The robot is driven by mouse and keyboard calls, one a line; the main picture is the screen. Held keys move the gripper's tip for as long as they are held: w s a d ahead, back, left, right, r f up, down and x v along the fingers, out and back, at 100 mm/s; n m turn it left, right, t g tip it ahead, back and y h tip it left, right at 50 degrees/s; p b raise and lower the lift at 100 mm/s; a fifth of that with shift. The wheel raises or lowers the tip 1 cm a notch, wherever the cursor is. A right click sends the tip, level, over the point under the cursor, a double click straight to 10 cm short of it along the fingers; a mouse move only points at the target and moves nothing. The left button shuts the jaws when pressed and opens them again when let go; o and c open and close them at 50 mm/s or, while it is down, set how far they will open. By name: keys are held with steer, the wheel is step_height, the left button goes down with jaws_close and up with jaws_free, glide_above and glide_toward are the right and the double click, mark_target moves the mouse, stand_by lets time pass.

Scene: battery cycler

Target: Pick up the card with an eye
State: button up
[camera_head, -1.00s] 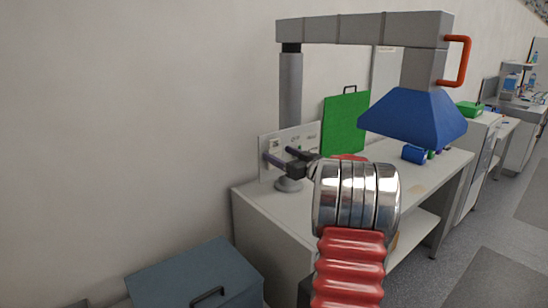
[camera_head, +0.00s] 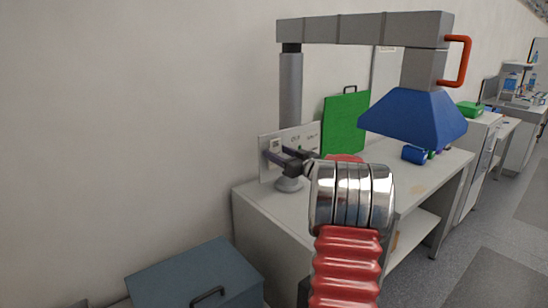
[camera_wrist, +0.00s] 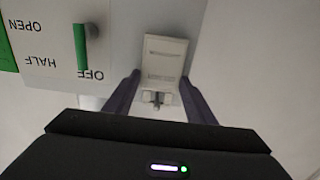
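I cannot make out a card with an eye in either view. My gripper (camera_wrist: 160,76) is open in the wrist view, with its two dark purple fingers apart. A pale box-like fitting (camera_wrist: 165,54) with a slot and a small metal part stands between and just beyond the fingertips. No contact with the fingers is clear. In the head view, my gripper (camera_head: 269,153) points at the left part of a white wall panel (camera_head: 309,136) at the back of the bench and covers some of it.
The panel has a green lever (camera_wrist: 81,47) beside OPEN, HALF and OFF labels. A blue hood (camera_head: 412,117) hangs over the bench's right part. A blue-grey box (camera_head: 195,273) stands at lower left.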

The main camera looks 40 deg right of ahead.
steer(key=c, duration=0.6)
steer(key=shift+r, duration=0.2)
steer(key=shift+r, duration=0.2)
steer(key=s, duration=0.6)
steer(key=s+a, duration=0.1)
steer(key=s, duration=0.5)
steer(key=s+a, duration=0.1)
steer(key=s, duration=0.5)
steer(key=shift+w, duration=0.1)
